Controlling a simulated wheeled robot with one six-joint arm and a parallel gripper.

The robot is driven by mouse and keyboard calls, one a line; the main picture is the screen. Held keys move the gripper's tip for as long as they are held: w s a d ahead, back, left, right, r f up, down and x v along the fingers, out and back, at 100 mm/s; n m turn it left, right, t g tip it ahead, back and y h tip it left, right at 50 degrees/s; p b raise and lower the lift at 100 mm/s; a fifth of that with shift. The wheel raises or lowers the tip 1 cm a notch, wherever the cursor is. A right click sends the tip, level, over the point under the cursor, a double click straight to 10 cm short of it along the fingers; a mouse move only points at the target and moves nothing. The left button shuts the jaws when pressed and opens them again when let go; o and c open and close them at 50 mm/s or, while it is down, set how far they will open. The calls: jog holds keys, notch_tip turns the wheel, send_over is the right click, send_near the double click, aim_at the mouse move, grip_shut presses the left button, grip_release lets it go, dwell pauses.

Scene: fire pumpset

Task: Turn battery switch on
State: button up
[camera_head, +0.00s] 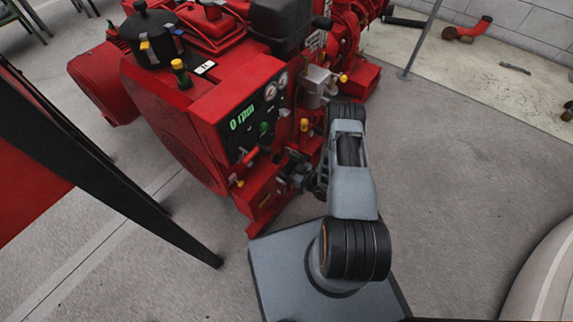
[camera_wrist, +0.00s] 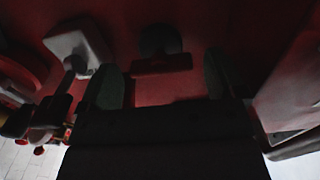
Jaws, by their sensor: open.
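The red pump unit (camera_head: 165,125) stands at the upper left of the head view, with a dark control panel (camera_head: 255,118) that reads 0 rpm. My gripper (camera_head: 288,174) is close to the lower part of its front, below the panel. In the dim wrist view, the two fingers of my gripper (camera_wrist: 163,82) are apart. A dark round part with a reddish bar (camera_wrist: 161,64) lies ahead, between them in the picture. It may be the battery switch, but I cannot tell its position or whether a finger touches it.
A small red lever (camera_head: 249,155) and a yellow-tipped part (camera_head: 239,183) sit left of my gripper. A pale bracket (camera_wrist: 80,48) is at the upper left of the wrist view.

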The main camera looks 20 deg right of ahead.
jog(key=shift+c, duration=0.3)
jog(key=c, duration=0.9)
jog(key=shift+o, duration=0.2)
jog(key=shift+s+a+f+n+b, duration=0.1)
jog(key=shift+n+b, duration=0.5)
jog(key=shift+n, duration=3.85)
jog(key=shift+f+n+b, duration=0.1)
jog(key=shift+n+b, duration=0.5)
jog(key=shift+n, duration=3.85)
jog(key=o, duration=0.9)
